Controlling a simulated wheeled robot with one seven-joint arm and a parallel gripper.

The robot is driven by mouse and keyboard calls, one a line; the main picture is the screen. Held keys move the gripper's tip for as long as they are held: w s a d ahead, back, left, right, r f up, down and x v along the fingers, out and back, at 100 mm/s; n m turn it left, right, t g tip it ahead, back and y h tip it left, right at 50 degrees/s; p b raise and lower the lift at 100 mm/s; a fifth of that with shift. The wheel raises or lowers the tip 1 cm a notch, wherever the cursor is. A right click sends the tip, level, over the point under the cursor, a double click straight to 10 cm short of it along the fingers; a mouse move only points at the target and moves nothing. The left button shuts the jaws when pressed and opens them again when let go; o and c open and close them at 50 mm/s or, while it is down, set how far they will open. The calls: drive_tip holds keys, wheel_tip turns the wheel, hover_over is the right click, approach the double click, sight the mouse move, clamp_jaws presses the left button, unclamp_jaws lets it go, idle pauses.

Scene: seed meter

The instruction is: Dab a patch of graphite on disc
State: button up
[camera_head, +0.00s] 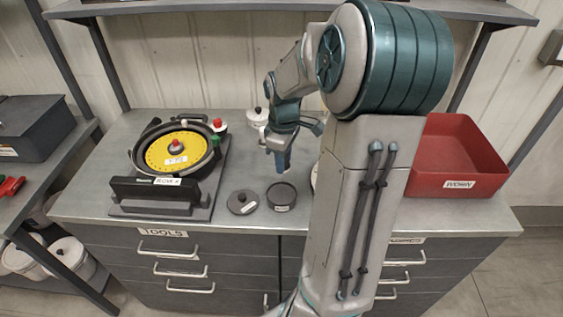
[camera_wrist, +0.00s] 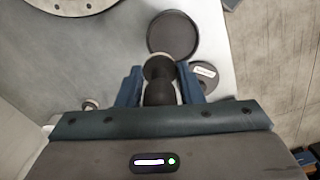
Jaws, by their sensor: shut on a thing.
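My gripper (camera_head: 283,163) hangs above the bench, just behind the dark round dish. In the wrist view my gripper (camera_wrist: 160,84) is shut on a dark dabber (camera_wrist: 160,92) with a rounded handle and a paler round end beyond it. The head view does not show the dabber clearly. The open dark dish (camera_head: 281,196) stands on the bench; it also shows in the wrist view (camera_wrist: 172,35), ahead of the dabber and apart from my fingers. The yellow disc (camera_head: 165,150) lies in the black round housing of the seed meter at left. I see no clear graphite patch on it.
A dark lid (camera_head: 242,202) with a knob lies left of the dish. A red bin (camera_head: 455,150) is at right.

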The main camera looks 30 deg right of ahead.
sight(282, 194)
idle(0.3)
drive_tip(key=shift+s+a+f+b, duration=0.25)
drive_tip(key=shift+f+b, duration=0.55)
drive_tip(key=shift+f, duration=0.4)
drive_tip(key=shift+s+a+f+b, duration=0.25)
drive_tip(key=shift+f+b, duration=0.5)
drive_tip(key=shift+f, duration=0.45)
drive_tip(key=shift+s+a+f+b, duration=0.25)
drive_tip(key=shift+f+b, duration=0.55)
drive_tip(key=shift+f, duration=0.4)
drive_tip(key=shift+s+f, duration=0.1)
drive_tip(key=shift+f, duration=0.45)
wheel_tip(282, 194, up, 7)
drive_tip(key=p, duration=0.6)
idle(0.5)
